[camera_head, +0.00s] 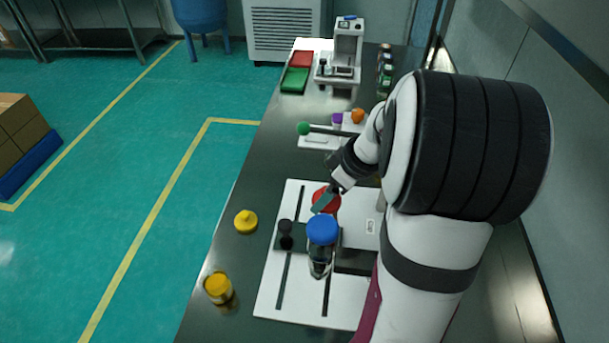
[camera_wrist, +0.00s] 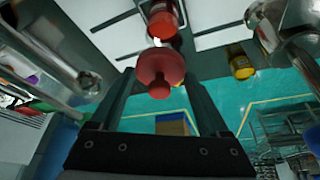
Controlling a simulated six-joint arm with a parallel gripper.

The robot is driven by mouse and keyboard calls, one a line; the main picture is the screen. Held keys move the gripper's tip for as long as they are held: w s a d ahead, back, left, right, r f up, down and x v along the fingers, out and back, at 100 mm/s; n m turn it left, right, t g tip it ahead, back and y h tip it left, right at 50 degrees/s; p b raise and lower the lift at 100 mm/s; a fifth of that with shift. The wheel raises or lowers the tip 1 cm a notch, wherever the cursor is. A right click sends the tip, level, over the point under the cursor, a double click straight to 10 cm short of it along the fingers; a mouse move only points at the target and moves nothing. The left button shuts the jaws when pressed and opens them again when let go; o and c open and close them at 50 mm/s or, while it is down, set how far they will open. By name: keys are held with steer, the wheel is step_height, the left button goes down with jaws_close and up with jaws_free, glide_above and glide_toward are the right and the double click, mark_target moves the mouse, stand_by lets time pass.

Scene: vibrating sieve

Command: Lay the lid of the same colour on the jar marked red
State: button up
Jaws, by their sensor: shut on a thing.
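The red lid (camera_wrist: 160,68), a disc with a round knob, sits between the two fingers of my gripper (camera_wrist: 163,82) in the wrist view. My gripper is shut on it. The red jar (camera_wrist: 163,18) shows just beyond the lid, which overlaps its near end; I cannot tell whether they touch. In the head view my gripper (camera_head: 329,201) is over the white board, with a red shape (camera_head: 333,203) at its fingers, partly covered. I cannot tell there what is lid and what is jar.
A clear vessel with a blue top (camera_head: 322,230) stands close in front of my gripper, beside black knobs (camera_head: 286,232). A yellow lid (camera_head: 246,221) and a yellow jar (camera_head: 218,288) stand left of the white board (camera_head: 270,290). Bare table lies between them.

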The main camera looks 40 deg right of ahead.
steer(key=shift+s+a+f, duration=0.1)
steer(key=shift+s+f, duration=0.05)
steer(key=shift+f, duration=2.7)
steer(key=shift+f, duration=0.4)
steer(key=o, duration=1.2)
steer(key=shift+c, duration=0.2)
steer(key=shift+r, duration=3.5)
